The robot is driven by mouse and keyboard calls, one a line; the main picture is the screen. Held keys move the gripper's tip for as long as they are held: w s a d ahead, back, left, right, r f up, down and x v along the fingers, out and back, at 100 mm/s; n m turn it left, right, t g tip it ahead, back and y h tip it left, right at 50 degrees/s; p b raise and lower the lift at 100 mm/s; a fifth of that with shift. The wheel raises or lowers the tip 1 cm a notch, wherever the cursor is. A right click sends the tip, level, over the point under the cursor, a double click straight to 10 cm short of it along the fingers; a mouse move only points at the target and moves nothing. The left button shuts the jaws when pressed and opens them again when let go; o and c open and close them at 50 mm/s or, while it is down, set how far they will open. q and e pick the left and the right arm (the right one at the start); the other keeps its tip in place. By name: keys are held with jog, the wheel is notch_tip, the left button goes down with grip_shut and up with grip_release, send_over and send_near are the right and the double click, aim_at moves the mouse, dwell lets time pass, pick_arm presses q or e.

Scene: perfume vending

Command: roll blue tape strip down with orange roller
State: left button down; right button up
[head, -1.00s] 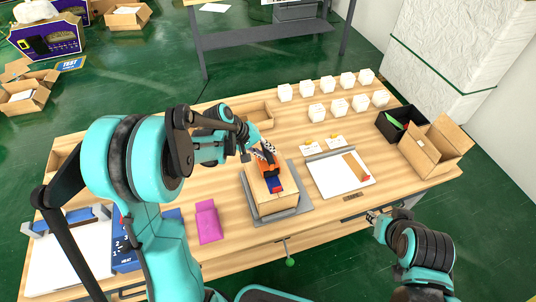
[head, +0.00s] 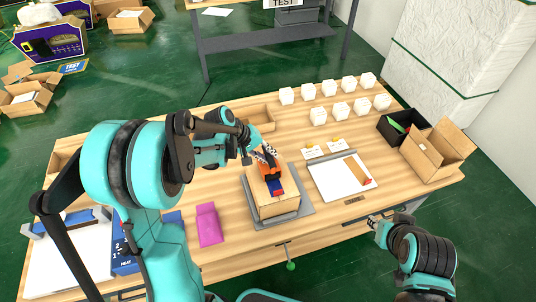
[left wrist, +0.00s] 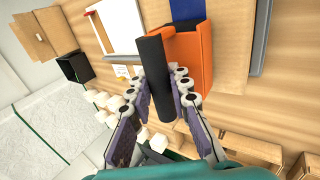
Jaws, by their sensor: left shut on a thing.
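My left gripper (head: 264,156) is shut on the orange roller (head: 268,171), over the far part of a cardboard box (head: 276,209). In the left wrist view, the fingers (left wrist: 162,88) are on both sides of the roller's black bar, with the orange body (left wrist: 203,62) to its right. The blue tape strip (head: 274,186) shows on the box top at the roller's near side; it also shows in the left wrist view (left wrist: 186,9). The roller hides part of the strip, and I cannot tell if they touch. My right gripper (head: 374,221) is by the table's front right edge, its fingers too small to read.
The box stands on a grey plate (head: 302,213). A white board (head: 328,183) lies to the right, and a pink item (head: 208,224) lies to the left. Several white blocks (head: 340,112) stand at the back. A black bin (head: 388,128) and an open carton (head: 436,151) stand at the right.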

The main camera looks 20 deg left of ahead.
aim_at(270, 161)
pick_arm(q)
jog(key=shift+s+d, duration=0.15)
jog(key=shift+s, duration=0.05)
jog(key=shift+s+d, duration=0.15)
jog(key=shift+s, duration=0.1)
jog(key=shift+s+d, duration=0.35)
jog(key=shift+s, duration=0.15)
jog(key=shift+s+d, duration=0.25)
jog(key=shift+s, duration=0.1)
jog(key=shift+w, duration=0.1)
